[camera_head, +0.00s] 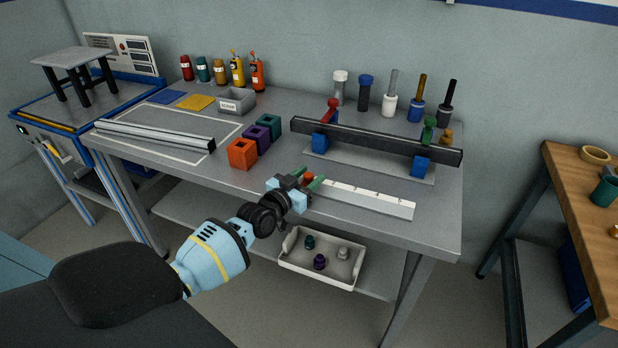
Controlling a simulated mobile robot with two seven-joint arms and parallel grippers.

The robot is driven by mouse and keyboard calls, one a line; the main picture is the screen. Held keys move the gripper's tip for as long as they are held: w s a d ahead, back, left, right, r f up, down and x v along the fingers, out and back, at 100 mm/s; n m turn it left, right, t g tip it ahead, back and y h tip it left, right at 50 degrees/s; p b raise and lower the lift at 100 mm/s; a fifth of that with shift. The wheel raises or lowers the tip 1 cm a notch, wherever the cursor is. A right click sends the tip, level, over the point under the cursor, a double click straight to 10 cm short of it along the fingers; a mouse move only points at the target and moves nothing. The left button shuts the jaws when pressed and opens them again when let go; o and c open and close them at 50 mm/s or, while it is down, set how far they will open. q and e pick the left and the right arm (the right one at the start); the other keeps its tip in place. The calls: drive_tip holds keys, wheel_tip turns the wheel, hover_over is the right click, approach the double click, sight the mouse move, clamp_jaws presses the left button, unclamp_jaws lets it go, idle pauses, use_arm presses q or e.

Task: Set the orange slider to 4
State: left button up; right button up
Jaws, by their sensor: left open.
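A white scale bar (365,199) with dark tick marks lies along the front edge of the grey workbench. The small orange slider (309,177) shows at the bar's left end. My left gripper (308,179) is there, with its two green fingertips apart on either side of the slider. The fingers partly hide the slider and the left end of the bar. I cannot tell whether the fingers touch it. The scale's numbers are too small to read. My right gripper is not in view.
Behind the bar, a black beam (380,139) rests on blue blocks. A white tray (322,281) with small knobs is on the lower shelf. Bench space right of the bar is clear.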

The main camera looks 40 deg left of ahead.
sight(374, 203)
use_arm(q)
drive_tip(key=shift+c, duration=0.5)
clamp_jaws()
drive_tip(key=shift+w+d, duration=0.1)
drive_tip(key=d, duration=0.2)
drive_tip(key=w+d+p, duration=0.1)
drive_tip(key=d, duration=0.2)
drive_tip(key=d+p, duration=0.1)
drive_tip(key=d, duration=0.1)
drive_tip(key=shift+w+d+r, duration=0.25)
drive_tip(key=shift+w+r, duration=0.05)
drive_tip(key=shift+w, duration=0.1)
drive_tip(key=d, duration=0.2)
drive_tip(key=w+d, duration=0.1)
drive_tip(key=d, duration=0.2)
drive_tip(key=w+d+p, duration=0.1)
drive_tip(key=d, duration=0.2)
drive_tip(key=shift+d+f, duration=0.2)
drive_tip(key=shift+f, duration=0.05)
drive_tip(key=shift+w+d, duration=0.15)
drive_tip(key=shift+d, duration=0.6)
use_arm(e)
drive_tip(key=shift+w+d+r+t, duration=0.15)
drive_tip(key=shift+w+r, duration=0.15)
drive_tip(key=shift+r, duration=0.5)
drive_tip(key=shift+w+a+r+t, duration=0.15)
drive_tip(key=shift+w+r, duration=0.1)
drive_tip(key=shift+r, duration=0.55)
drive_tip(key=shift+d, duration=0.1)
